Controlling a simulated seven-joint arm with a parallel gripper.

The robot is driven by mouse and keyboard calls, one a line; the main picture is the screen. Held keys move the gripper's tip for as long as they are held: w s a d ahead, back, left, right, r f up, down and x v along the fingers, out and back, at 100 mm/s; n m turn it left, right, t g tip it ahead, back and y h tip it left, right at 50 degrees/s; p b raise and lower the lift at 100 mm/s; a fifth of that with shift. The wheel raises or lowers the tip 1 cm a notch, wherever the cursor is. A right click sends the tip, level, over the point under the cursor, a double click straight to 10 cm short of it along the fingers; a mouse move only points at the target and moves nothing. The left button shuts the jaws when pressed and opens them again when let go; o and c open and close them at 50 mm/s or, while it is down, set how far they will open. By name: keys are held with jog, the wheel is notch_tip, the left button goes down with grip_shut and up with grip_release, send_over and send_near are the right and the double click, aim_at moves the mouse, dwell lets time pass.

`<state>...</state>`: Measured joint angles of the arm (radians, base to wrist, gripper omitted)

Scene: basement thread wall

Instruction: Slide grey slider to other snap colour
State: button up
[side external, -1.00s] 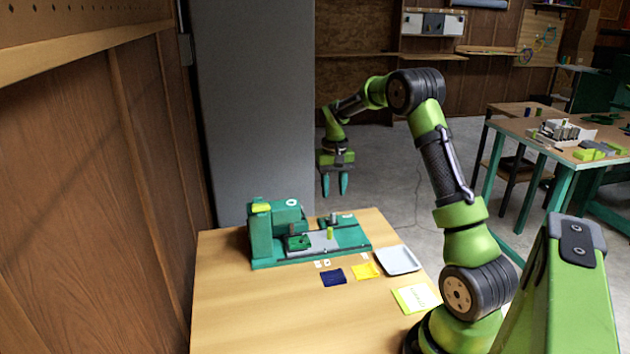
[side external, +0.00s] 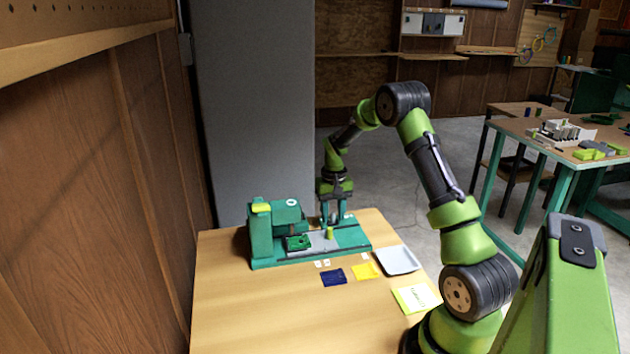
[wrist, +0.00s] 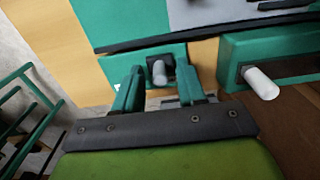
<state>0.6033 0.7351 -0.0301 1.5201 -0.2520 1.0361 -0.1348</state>
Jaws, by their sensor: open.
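A small dark grey peg (wrist: 159,73), likely the grey slider's knob, stands on a green block in the wrist view. My gripper (side external: 333,222) is low over the back right of the green machine (side external: 300,261) in the side view. Its two green fingers are open, one on each side of the peg in the wrist view, with a gap visible around it. In the side view the fingers mostly hide the peg. I cannot make out snap colours on the slider's track.
A white cylindrical handle (wrist: 262,84) sticks out of a green block to the right in the wrist view. A yellow-green knob (side external: 330,232) stands on the machine. Dark blue (side external: 334,278) and yellow (side external: 366,271) pieces and a pale tray (side external: 398,260) lie in front.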

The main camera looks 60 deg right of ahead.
jog(key=shift+c, duration=0.4)
grip_shut()
jog(key=shift+s+d, duration=1.65)
jog(key=shift+d, duration=0.05)
jog(key=shift+o, duration=0.6)
grip_release()
notch_tip(320, 180, up, 6)
jog(key=shift+r, duration=2.05)
